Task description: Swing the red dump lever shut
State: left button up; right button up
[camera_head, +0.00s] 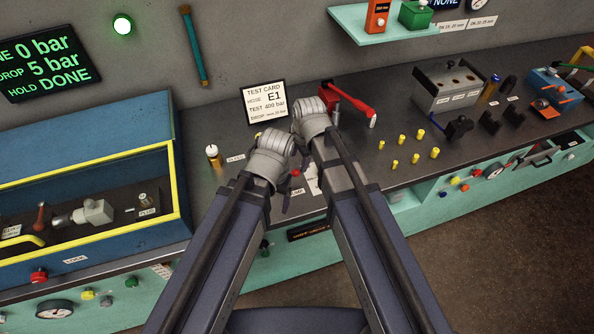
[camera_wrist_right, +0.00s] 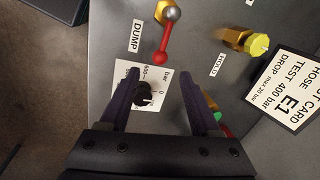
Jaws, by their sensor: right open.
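The red dump lever (camera_wrist_right: 165,40) shows at the top of the right wrist view, with a grey ball at one end, on a brass valve. The DUMP label (camera_wrist_right: 137,36) is beside it. A small red part near the arms in the head view (camera_head: 295,172) may be the same lever. My right gripper (camera_wrist_right: 161,76) is open and empty, its dark fingers short of the lever in the picture and over a small gauge (camera_wrist_right: 147,94). My left arm (camera_head: 270,165) reaches in beside the right one; its fingers cannot be made out.
A brass valve (camera_wrist_right: 243,41) with a HOLD label and the test card (camera_wrist_right: 288,92) stand near the lever. A blue box (camera_head: 85,130) with yellow edging stands at the left.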

aim_at(296, 171)
jog(key=f+b, duration=0.2)
jog(key=w+f+b, duration=0.1)
jog(key=f+b, duration=0.4)
jog(key=shift+w+a+f, duration=0.15)
jog(key=shift+a+f, duration=0.15)
jog(key=shift+a, duration=0.1)
jog(key=shift+c, duration=0.2)
grip_shut()
dwell(1.0)
